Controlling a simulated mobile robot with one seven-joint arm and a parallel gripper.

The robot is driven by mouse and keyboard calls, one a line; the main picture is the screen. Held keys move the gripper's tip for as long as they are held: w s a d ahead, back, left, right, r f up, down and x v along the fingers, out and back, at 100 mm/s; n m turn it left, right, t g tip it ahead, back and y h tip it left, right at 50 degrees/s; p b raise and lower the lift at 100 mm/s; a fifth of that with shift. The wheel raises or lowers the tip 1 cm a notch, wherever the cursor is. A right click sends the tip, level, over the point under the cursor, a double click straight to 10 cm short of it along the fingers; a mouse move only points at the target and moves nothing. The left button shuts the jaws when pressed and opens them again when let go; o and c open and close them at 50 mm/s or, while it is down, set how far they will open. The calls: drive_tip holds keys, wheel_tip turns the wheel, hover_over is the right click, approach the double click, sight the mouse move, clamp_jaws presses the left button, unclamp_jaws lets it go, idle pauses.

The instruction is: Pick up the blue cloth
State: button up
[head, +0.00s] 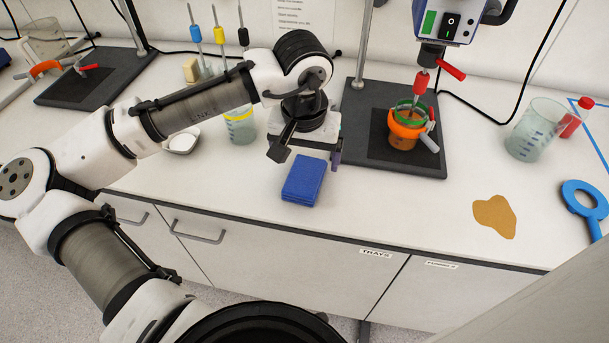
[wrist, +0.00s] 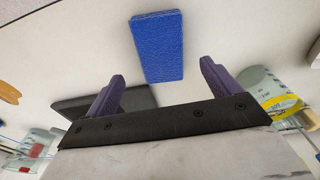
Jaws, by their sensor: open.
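The blue cloth (head: 303,180) is a flat, folded rectangle lying on the white bench near its front edge. It also shows in the wrist view (wrist: 158,46), beyond the fingertips and roughly between them. My gripper (wrist: 161,70) is open and empty, with two purple fingers apart. In the head view my gripper is just behind the cloth, and one purple finger shows beside its upper right; the other is hidden. The fingers do not appear to touch the cloth.
A stirrer stand (head: 434,164) with an orange-collared beaker (head: 405,132) is right of my gripper. A yellow-banded beaker (head: 240,127) and a white dish (head: 183,142) are to the left. A brown spill (head: 495,216) and a blue ring (head: 583,196) are at right. Bench around the cloth's front is clear.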

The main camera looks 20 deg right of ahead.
sight(305, 174)
drive_tip(key=shift+w+f+p, duration=0.2)
drive_tip(key=shift+f+p, duration=0.45)
drive_tip(key=shift+f, duration=1.95)
drive_tip(key=c, duration=1.1)
wheel_tip(305, 174, up, 20)
drive_tip(key=shift+r+b, duration=0.1)
drive_tip(key=shift+b, duration=0.9)
drive_tip(key=o, duration=0.4)
drive_tip(key=c, duration=0.3)
